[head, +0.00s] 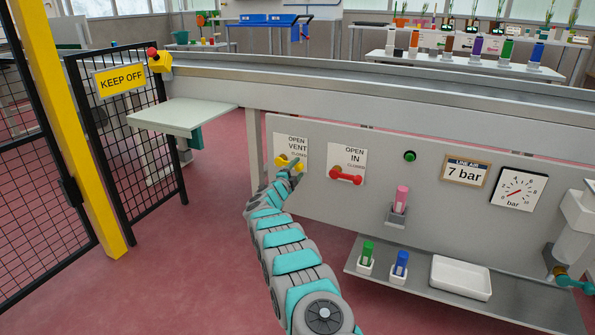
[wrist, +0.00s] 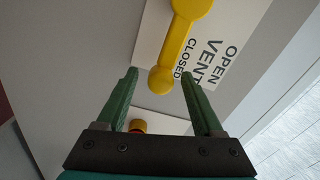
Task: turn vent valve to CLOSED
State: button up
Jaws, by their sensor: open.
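The vent valve has a yellow bar handle (head: 282,160) on a white plate (head: 290,142) marked OPEN, VENT and CLOSED, on the grey panel. The handle lies roughly crosswise, with the CLOSED lettering close to it. In the wrist view the yellow handle (wrist: 178,42) runs from the top edge down to a round end. My gripper (wrist: 159,76) is open, with its green fingers either side of that end and gaps showing. I cannot tell whether the handle end is inside the jaws or just beyond the tips. In the head view my gripper (head: 292,171) partly hides the handle.
A red valve handle (head: 346,176) marked IN sits to the right on the same panel. A shelf below holds a white tray (head: 461,278) and small bottles. A gauge (head: 518,189) is further right. A black mesh fence (head: 130,135) stands left; the floor between is clear.

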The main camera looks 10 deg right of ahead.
jog(key=v, duration=0.6)
jog(key=shift+w, duration=0.1)
jog(key=shift+v, duration=0.75)
jog(key=shift+f, duration=0.1)
jog(key=s+a+r+n+g+y+p, duration=0.1)
jog(key=s+a+r+n+y+p, duration=0.1)
jog(key=s+a+r+n+y, duration=0.4)
jog(key=s+a+r+n+y+p, duration=0.1)
jog(key=s+a+r+n+y, duration=0.1)
jog(key=a+r+n+y, duration=0.45)
jog(key=s+r+n+g+p, duration=0.1)
jog(key=s+r+n+g, duration=0.15)
jog(key=s, duration=0.75)
jog(key=s+r+n+g+p, duration=0.1)
jog(key=s+r+n+g, duration=0.15)
jog(key=s, duration=0.85)
jog(key=s+d+n+g+p, duration=0.1)
jog(key=s+d+g, duration=0.2)
jog(key=s, duration=1.2)
jog(key=s+d+f+n+g+h+p, duration=0.1)
jog(key=s+d+g, duration=0.3)
jog(key=s, duration=1.1)
jog(key=s+d+n+g+h+p, duration=0.1)
jog(key=s+d+n+g, duration=0.2)
jog(key=s, duration=1.2)
jog(key=shift+d+f+p, duration=0.2)
jog(key=shift+d+p, duration=0.15)
